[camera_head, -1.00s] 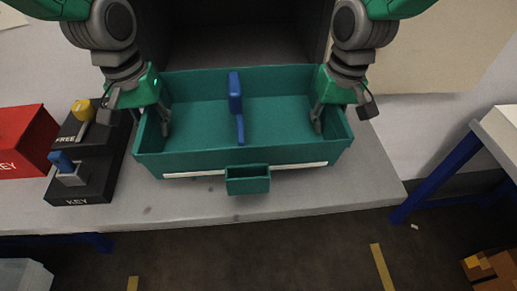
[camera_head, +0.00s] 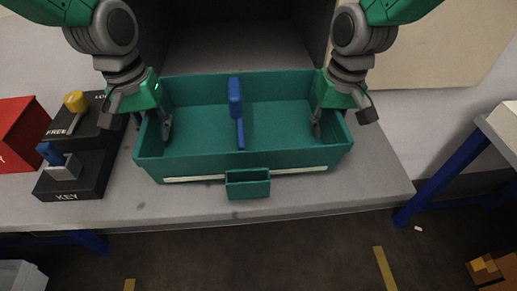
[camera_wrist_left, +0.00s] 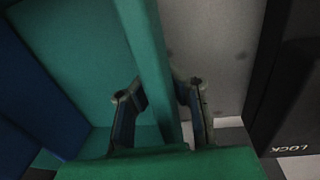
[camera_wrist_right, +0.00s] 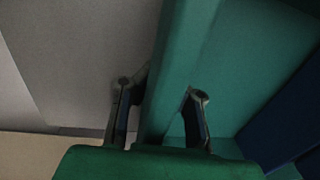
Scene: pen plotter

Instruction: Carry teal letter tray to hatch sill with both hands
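The teal letter tray (camera_head: 190,160) is level in the middle of the head view, with a blue divider (camera_head: 238,112) inside and a small teal box (camera_head: 247,184) on its front. My left gripper (camera_head: 166,125) is at its left end wall; the left wrist view shows its fingers (camera_wrist_left: 160,105) straddling and closed on that wall. My right gripper (camera_head: 317,122) is at the right end wall; its fingers (camera_wrist_right: 160,108) straddle that wall likewise. The tray's underside is hidden. A dark hatch-like opening with a grey floor (camera_head: 240,45) lies behind the tray.
A black lock block (camera_head: 78,178) with yellow and blue knobs stands close left of the tray, beside a red box (camera_head: 18,135). The grey counter (camera_head: 375,175) has bare room at right. A blue-legged table (camera_head: 445,170) stands further right.

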